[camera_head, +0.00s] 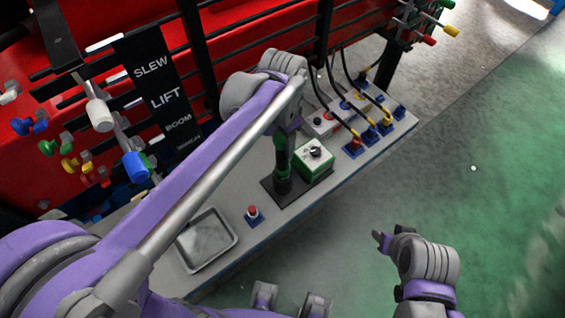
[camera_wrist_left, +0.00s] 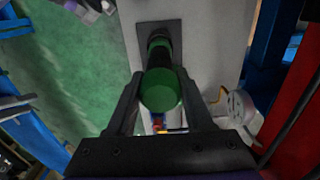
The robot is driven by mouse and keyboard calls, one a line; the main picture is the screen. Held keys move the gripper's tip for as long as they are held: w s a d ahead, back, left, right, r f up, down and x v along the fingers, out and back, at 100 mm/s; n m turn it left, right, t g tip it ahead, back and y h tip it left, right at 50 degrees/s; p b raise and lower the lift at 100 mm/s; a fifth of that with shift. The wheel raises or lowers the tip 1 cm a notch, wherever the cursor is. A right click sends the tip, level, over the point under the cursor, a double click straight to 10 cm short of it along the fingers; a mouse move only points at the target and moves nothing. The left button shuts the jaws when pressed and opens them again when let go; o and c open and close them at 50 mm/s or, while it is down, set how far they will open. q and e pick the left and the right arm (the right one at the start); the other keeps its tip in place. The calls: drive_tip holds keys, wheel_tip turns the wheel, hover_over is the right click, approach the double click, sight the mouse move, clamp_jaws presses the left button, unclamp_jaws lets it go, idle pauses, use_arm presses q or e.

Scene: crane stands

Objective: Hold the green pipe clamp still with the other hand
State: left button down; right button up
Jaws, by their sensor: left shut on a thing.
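The green pipe clamp (camera_wrist_left: 160,90) shows in the left wrist view as a round green end on a dark upright body, with a dark base plate (camera_wrist_left: 147,29) beyond it. In the head view the clamp (camera_head: 282,178) is dark with green parts and stands upright on the dark plate (camera_head: 292,203) on the grey bench. My left gripper (camera_wrist_left: 160,100) has its fingers on both sides of the green end and is shut on it. The left wrist partly hides the clamp's top in the head view. My right gripper (camera_head: 382,241) is apart, over the green floor, with its finger gap unclear.
A green-sided box with a black knob (camera_head: 316,154) stands close right of the clamp. A red button on a blue base (camera_head: 253,214) and a shallow grey tray (camera_head: 235,237) are nearer. Cabled blue connectors (camera_head: 370,137) fill the bench's far end. A red machine with levers stands behind.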

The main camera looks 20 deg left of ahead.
use_arm(q)
drive_tip(key=shift+r+p, duration=1.6)
drive_tip(key=shift+r, duration=1.3)
drive_tip(key=shift+w+r+p, duration=0.1)
drive_tip(key=shift+r+p, duration=1.25)
drive_tip(key=shift+r, duration=1.4)
use_arm(e)
drive_tip(key=w+r, duration=0.3)
drive_tip(key=r, duration=0.5)
drive_tip(key=shift+w+r+t, duration=0.25)
drive_tip(key=shift+w+t, duration=0.05)
drive_tip(key=shift+s, duration=0.15)
